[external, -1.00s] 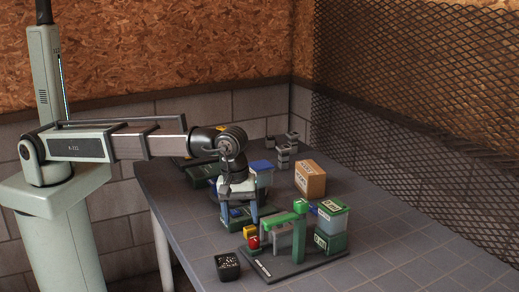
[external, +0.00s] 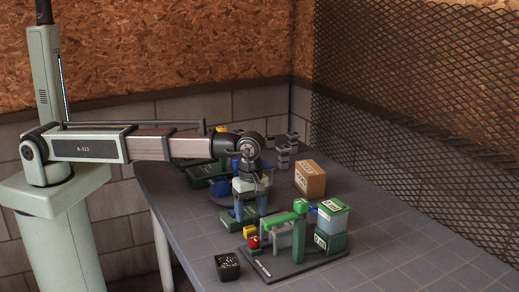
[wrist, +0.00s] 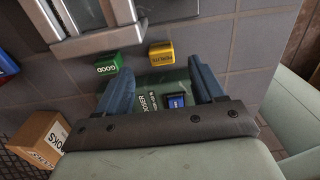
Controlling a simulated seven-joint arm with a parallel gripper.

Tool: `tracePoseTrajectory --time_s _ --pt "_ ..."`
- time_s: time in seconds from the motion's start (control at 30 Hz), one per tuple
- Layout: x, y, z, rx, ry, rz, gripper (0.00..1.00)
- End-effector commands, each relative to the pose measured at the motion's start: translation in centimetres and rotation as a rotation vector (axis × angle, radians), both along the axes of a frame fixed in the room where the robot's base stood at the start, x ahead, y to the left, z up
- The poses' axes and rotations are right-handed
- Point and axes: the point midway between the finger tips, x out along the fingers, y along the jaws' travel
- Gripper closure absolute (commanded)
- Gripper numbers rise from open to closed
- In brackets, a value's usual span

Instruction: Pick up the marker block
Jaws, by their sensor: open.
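The marker block (external: 228,266), which I take to be the small black cube with white marks, sits on the table at the near edge, left of the mixer base. It is upright and nothing touches it. It does not show in the wrist view. My gripper (external: 251,211) points down above the green doser, behind and above the marker block. In the wrist view my gripper (wrist: 159,68) is open, its two blue fingers apart. The green doser (wrist: 168,85) with a blue button shows between and below the fingers. The gripper holds nothing.
A yellow block (wrist: 161,55) and a green block (wrist: 109,63) lie nearby. A cardboard box (external: 310,178) stands behind. The table's right side is clear.

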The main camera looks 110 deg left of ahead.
Motion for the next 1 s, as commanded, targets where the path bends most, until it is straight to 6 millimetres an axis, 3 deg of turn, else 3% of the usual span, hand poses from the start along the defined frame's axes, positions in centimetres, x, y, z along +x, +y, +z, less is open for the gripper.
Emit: tracePoseTrajectory --time_s 0.43,0.8,1.0 --pt "-0.2 0.1 -2.4 0.000 0.000 -0.001 0.32" --pt "-0.5 0.3 -6.4 0.001 -0.001 -0.002 0.32" --pt "-0.5 0.3 -6.6 0.001 -0.002 -0.002 0.32"
